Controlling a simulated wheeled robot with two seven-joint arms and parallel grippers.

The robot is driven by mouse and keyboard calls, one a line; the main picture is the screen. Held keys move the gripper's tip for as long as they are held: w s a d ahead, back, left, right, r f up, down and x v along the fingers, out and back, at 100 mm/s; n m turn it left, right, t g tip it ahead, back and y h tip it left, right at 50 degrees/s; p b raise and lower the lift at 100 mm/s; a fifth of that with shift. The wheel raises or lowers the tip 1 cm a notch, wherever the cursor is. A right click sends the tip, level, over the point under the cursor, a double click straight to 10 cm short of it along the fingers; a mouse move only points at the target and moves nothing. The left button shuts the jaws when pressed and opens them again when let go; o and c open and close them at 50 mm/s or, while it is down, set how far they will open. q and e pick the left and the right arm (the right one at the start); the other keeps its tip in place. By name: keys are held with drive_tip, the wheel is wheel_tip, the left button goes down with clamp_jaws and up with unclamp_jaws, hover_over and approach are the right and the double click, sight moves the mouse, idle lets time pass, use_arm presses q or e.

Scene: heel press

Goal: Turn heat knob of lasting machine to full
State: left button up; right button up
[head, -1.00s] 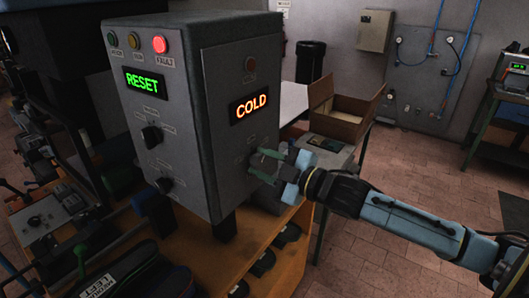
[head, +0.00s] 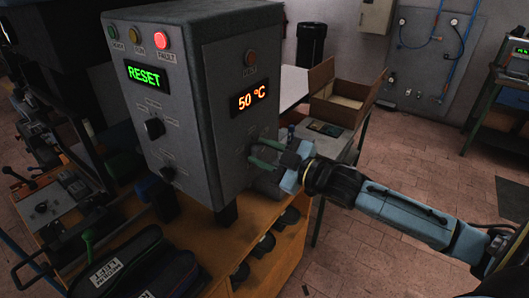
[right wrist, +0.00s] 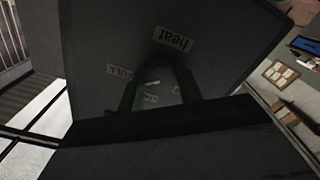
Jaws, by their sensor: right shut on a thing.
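The lasting machine's grey control box (head: 190,140) stands on the wooden bench, with its heat panel on the right-hand face. The orange display (head: 248,97) there reads 50 °C. My right gripper (head: 262,152) is shut on the heat knob below that display; its fingers and the low light mostly hide the knob in the head view. In the right wrist view the dark knob (right wrist: 152,84) sits between the fingers, with a short pale mark on it. The labels "heat" (right wrist: 173,39) and "FULL" (right wrist: 119,71) show on the panel around it. My left gripper is not in view.
An open cardboard box (head: 345,95) stands behind my right arm.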

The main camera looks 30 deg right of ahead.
drive_tip(key=o, duration=1)
drive_tip(key=shift+s+d+f, duration=0.15)
drive_tip(key=shift+s+d, duration=0.05)
drive_tip(key=shift+s, duration=0.2)
drive_tip(key=b+v, duration=0.1)
drive_tip(key=v, duration=1.1)
drive_tip(key=shift+s, duration=0.25)
drive_tip(key=shift+d, duration=0.15)
